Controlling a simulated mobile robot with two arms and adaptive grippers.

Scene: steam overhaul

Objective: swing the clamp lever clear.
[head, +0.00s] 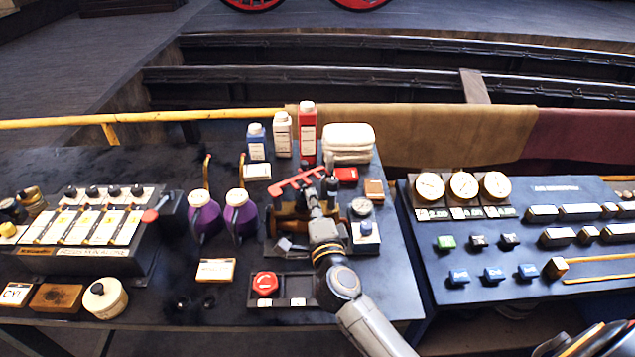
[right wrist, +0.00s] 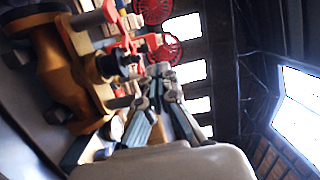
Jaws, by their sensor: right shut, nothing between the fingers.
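The clamp lever (head: 297,182) is a red bar with upturned ends on top of a brass clamp fixture (head: 286,212), on the dark bench. It lies slanted, its right end higher in the head view. My right gripper (head: 318,182) is shut and empty, close at the right end of the lever; I cannot tell whether they touch. In the right wrist view the brass body (right wrist: 62,75) fills the left side, with red parts near the fingertips (right wrist: 155,75). My arm hides the front right of the fixture. My left gripper is not in view.
Two purple oil cans (head: 204,217) stand left of the fixture. Bottles (head: 307,135) and folded white cloths (head: 348,142) stand behind it. A small gauge (head: 361,206) is at its right. A red button (head: 265,283) sits in front. A blue gauge panel (head: 530,215) is further right.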

